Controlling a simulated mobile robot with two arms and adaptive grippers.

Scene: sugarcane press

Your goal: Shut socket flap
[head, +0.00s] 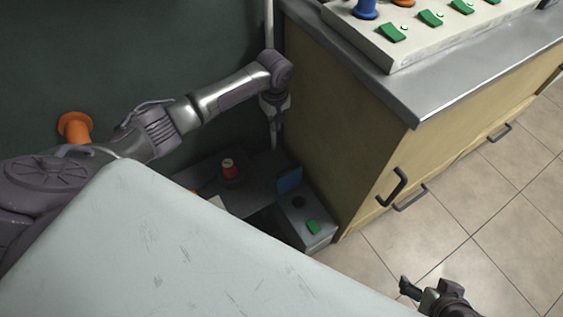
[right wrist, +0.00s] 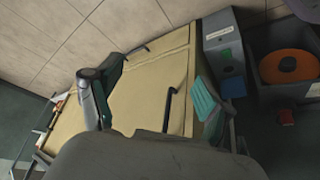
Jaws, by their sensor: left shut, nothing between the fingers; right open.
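The blue socket flap (head: 288,181) stands raised at the back edge of a low grey box (head: 325,235), beside the cabinet. In front of the flap, the box top has a dark round socket (head: 299,202) and a green switch (head: 313,227). My left gripper (head: 277,130) is shut and empty, pointing down above and slightly left of the flap, apart from it. My right gripper (head: 420,290) is open and empty over the floor at the lower right. The right wrist view shows its spread fingers (right wrist: 150,88) and, beyond them, a blue piece (right wrist: 233,87) by the grey box.
A wooden cabinet (head: 340,130) with dark handles stands right of the box. A panel with green switches (head: 425,25) sits on its top. A red spool-like part (head: 229,169) is left of the flap. The tiled floor (head: 490,210) is clear.

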